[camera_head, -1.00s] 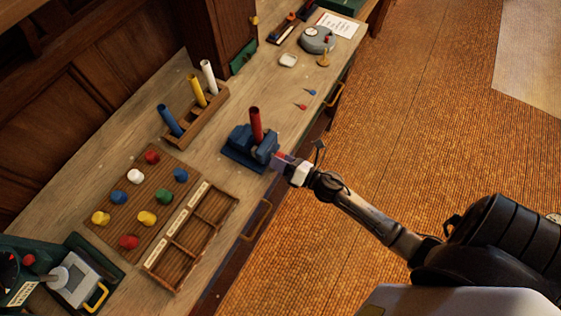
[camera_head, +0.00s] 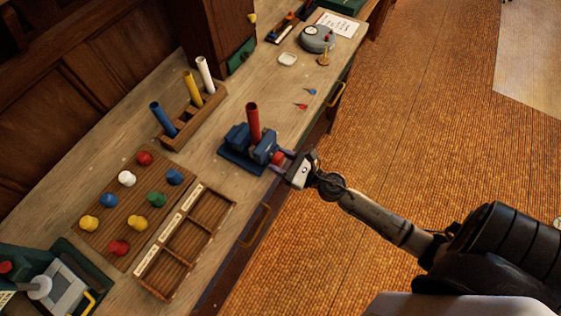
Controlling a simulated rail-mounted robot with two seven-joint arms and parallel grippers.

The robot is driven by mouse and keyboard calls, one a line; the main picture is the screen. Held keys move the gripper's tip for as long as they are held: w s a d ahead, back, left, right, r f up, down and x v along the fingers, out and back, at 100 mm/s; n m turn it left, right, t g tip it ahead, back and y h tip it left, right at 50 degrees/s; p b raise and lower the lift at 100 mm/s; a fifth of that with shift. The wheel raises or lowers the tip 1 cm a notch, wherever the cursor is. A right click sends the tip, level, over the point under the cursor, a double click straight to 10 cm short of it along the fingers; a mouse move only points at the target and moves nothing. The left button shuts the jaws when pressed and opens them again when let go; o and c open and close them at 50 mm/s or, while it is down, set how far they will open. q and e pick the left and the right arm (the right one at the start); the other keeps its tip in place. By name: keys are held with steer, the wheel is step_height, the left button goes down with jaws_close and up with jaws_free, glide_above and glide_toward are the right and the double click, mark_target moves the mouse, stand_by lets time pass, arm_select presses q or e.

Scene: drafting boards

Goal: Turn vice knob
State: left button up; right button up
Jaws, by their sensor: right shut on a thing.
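The blue vice (camera_head: 240,157) stands on the workbench near its front edge, with a red tube (camera_head: 253,122) upright in its jaws. The red vice knob (camera_head: 277,157) is on the vice's front right side. My right gripper (camera_head: 281,160) reaches in from the right with its fingers around the knob, shut on it. The fingers partly hide the knob. My left gripper is not in view.
A wooden rack (camera_head: 195,120) with blue, yellow and white tubes stands behind the vice. A board of coloured pegs (camera_head: 125,205) and an empty compartment tray (camera_head: 185,243) lie to the left. Small darts (camera_head: 301,106) and a round gauge (camera_head: 316,40) lie farther right.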

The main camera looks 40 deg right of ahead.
steer(key=n, duration=0.3)
steer(key=shift+d+n+b, duration=0.1)
steer(key=shift+n+b, duration=0.2)
steer(key=shift+n, duration=0.2)
stand_by(0.4)
steer(key=o, duration=0.6)
steer(key=shift+o, duration=0.2)
steer(key=b+v, duration=0.8)
steer(key=v, duration=0.5)
steer(key=shift+s+b, duration=0.3)
steer(key=shift+s, duration=0.05)
